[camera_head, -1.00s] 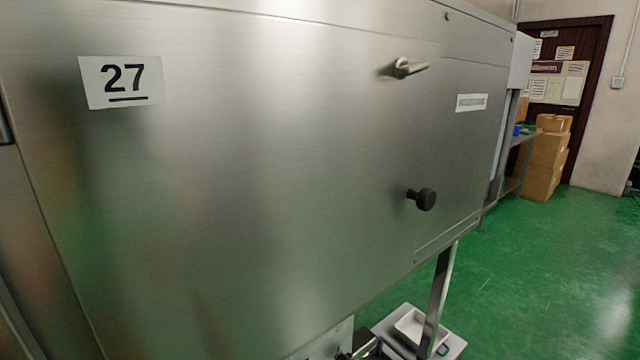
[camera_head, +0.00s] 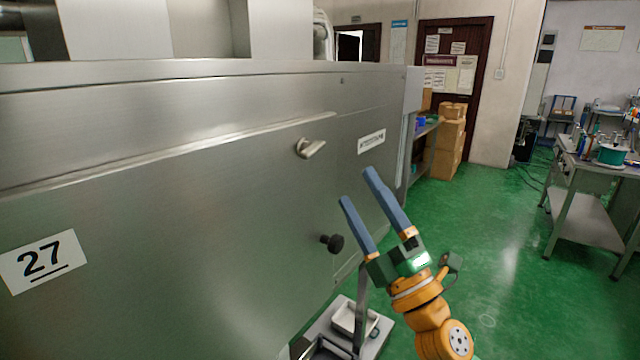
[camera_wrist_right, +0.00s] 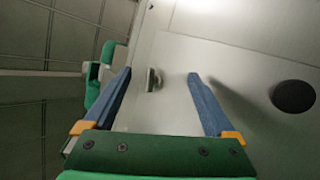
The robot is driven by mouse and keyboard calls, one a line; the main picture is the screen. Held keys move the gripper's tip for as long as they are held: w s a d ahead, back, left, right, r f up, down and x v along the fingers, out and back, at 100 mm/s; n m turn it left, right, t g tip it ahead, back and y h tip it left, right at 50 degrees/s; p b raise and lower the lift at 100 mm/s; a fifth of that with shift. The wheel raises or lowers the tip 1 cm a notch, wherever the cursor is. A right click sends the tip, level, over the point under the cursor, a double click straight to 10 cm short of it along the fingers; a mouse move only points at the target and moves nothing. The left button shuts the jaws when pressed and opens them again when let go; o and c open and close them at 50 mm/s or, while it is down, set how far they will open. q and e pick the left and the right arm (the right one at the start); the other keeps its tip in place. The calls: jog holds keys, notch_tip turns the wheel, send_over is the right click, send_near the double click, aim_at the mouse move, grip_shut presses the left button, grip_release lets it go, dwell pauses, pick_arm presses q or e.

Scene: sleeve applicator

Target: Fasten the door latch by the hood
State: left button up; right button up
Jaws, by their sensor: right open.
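In the right wrist view the latch (camera_wrist_right: 153,80) shows in the gap between the open fingers, beyond the tips. The knob (camera_wrist_right: 293,96) is at the right there. My left gripper is not in view.
Cardboard boxes (camera_head: 447,145) and a workbench (camera_head: 600,175) stand behind. Green floor (camera_head: 490,240) is free at the right.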

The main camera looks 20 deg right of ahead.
jog(key=s+a+r+n+g+y, duration=0.2)
jog(key=a+r+n+g+y, duration=0.15)
jog(key=n+y, duration=0.4)
jog(key=s+a+r+n+g+y, duration=0.2)
jog(key=r+n+g+y, duration=0.25)
jog(key=n, duration=0.55)
jog(key=n+g+h, duration=0.2)
jog(key=n+h, duration=0.6)
send_near(317, 148)
jog(key=x, duration=0.2)
jog(key=p+x, duration=0.2)
jog(key=x, duration=0.1)
jog(key=p+x, duration=0.2)
jog(key=x, duration=0.2)
jog(key=shift+r, duration=0.2)
jog(key=shift+w+f, duration=0.1)
jog(key=shift+w, duration=0.1)
jog(key=shift+s, duration=0.15)
